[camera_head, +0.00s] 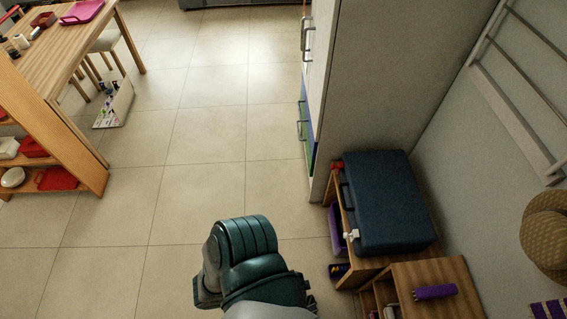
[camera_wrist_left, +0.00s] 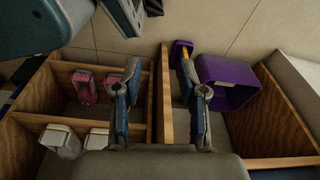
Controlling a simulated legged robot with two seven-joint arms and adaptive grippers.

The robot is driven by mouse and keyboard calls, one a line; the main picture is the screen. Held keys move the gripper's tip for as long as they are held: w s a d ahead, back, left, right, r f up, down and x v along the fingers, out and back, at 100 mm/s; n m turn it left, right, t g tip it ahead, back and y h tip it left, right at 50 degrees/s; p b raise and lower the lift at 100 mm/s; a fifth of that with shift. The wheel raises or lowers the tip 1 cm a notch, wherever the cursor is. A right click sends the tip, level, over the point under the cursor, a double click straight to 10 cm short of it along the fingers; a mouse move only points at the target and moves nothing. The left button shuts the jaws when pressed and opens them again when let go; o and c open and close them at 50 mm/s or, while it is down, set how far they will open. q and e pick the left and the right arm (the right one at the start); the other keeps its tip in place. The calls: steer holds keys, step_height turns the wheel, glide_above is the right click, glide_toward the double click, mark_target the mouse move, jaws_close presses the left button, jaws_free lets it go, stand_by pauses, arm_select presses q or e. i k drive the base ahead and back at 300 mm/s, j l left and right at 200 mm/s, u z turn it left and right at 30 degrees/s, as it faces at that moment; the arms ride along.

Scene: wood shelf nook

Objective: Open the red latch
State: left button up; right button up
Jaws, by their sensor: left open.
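A dark blue case (camera_head: 385,200) lies closed on a low wooden shelf at the right in the head view. A small red latch (camera_head: 337,165) shows at the far end of its left side. A white latch (camera_head: 351,236) shows at the near end of that side. My left gripper (camera_wrist_left: 164,92) is open and empty in its wrist view, with its two fingers apart above shelf compartments. The red latch cannot be made out in that view. In the head view a teal arm link of mine stands left of the case, and no fingertips show clearly.
A purple bin (camera_wrist_left: 224,84) stands in a shelf compartment right of my left gripper. Pink items (camera_wrist_left: 84,84) and white containers (camera_wrist_left: 62,140) sit in compartments to the left. A purple item (camera_head: 435,292) lies on the near shelf top. The tiled floor (camera_head: 200,120) is largely clear.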

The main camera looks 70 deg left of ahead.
mark_target(340, 165)
steer(key=u, duration=1.65)
